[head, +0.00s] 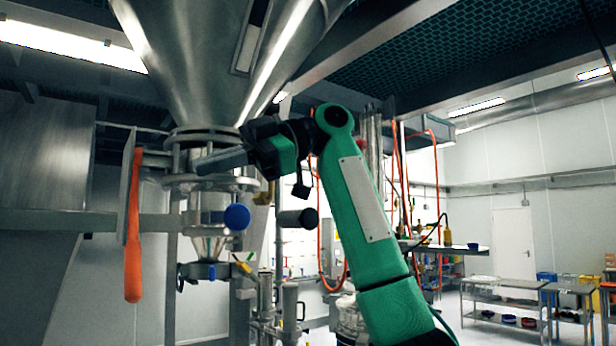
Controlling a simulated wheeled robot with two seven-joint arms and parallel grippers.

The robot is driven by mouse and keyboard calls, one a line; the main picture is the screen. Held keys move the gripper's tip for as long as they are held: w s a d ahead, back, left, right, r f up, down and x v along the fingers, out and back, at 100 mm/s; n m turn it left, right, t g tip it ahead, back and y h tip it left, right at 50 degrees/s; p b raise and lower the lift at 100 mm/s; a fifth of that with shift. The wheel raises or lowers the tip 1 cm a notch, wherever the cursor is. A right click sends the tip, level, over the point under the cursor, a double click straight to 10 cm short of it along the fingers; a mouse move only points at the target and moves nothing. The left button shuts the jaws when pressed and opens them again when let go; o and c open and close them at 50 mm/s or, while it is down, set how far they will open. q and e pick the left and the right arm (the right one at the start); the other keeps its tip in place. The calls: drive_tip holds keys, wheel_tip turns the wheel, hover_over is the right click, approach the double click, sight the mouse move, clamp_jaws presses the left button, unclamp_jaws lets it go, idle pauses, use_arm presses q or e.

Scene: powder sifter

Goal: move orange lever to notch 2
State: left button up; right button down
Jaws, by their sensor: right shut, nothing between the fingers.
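The orange lever (133,230) hangs almost straight down on the left side of the sifter, with its rounded end lowest. A thin grey plate (125,190) stands just behind its upper part. I cannot make out any notches or their numbers. My right gripper (205,168) is shut and empty, its fingers pointing left in front of the flange under the hopper. It is to the right of the lever and apart from it in the picture. My left gripper is not in view.
A large steel hopper (215,60) narrows down to the flanged pipe. A blue round knob (237,217) and a black round knob (297,218) stick out below my right gripper. A grey beam (60,221) runs behind the lever. Steel tables (510,290) stand far right.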

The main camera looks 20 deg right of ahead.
drive_tip(key=w+d+r+m+t+h, duration=0.1)
drive_tip(key=w+d+m+t+h, duration=0.8)
drive_tip(key=w+d+m+t, duration=0.5)
drive_tip(key=shift+w+d+r+m+t, duration=0.2)
drive_tip(key=shift+d+m+t, duration=0.6)
drive_tip(key=shift+d+m, duration=1.25)
drive_tip(key=shift+d, duration=0.15)
